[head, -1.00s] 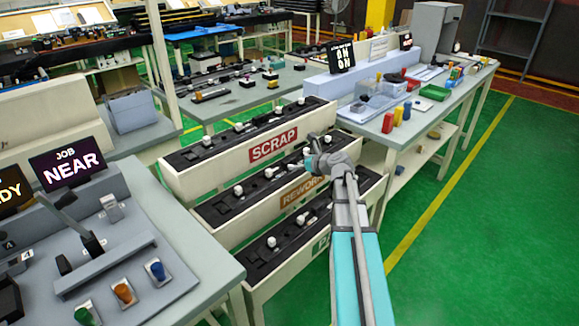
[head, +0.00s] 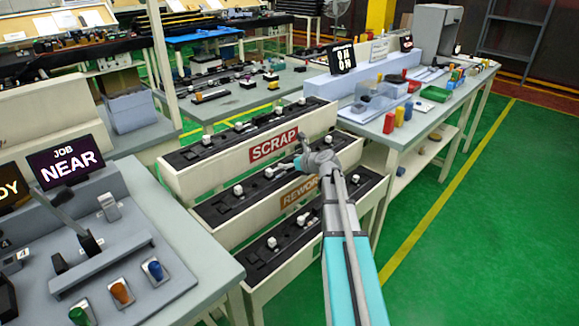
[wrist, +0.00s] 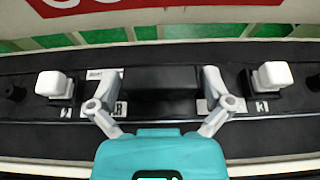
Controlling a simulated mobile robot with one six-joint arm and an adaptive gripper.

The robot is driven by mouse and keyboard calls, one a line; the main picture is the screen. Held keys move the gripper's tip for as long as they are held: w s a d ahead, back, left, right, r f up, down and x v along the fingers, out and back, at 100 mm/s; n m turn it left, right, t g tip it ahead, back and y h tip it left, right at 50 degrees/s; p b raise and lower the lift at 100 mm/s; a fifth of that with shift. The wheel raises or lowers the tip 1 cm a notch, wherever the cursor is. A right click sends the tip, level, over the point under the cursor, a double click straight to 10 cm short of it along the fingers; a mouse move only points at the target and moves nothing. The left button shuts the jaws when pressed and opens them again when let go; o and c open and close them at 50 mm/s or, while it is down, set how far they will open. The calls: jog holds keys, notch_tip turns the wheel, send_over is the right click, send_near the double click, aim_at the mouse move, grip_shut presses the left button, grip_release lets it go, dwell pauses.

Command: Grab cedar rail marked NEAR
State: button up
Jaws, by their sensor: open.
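No rail that I can pick out as cedar shows. The word NEAR is on a job screen (head: 66,162) at the left in the head view. My gripper (head: 301,153) is over the tiered rack, in front of the SCRAP label. In the wrist view my gripper (wrist: 160,110) is open, its two fingers spread either side of a plain black block (wrist: 160,78) on a black rail (wrist: 160,55). I cannot tell whether they touch it. A white clip (wrist: 54,85) is left of the fingers and another white clip (wrist: 271,76) is right.
The rack has a SCRAP tier (head: 274,145), a REWORK tier (head: 298,189) below it and a lower tier (head: 295,240) with a hidden label. A console bench (head: 185,215) stands left, a bench with coloured parts (head: 385,140) right. Green floor (head: 490,220) is open at right.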

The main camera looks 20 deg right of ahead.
jog(key=c, duration=1.1)
jog(key=shift+o, duration=0.2)
jog(key=shift+r, duration=0.1)
notch_tip(320, 180, up, 2)
jog(key=p, duration=0.2)
jog(key=shift+r+p, duration=0.25)
jog(key=shift+p, duration=0.1)
jog(key=s+a+r+p, duration=0.3)
jog(key=s+r+p, duration=0.7)
jog(key=s, duration=0.3)
jog(key=shift+s+r, duration=0.15)
jog(key=shift+s, duration=0.2)
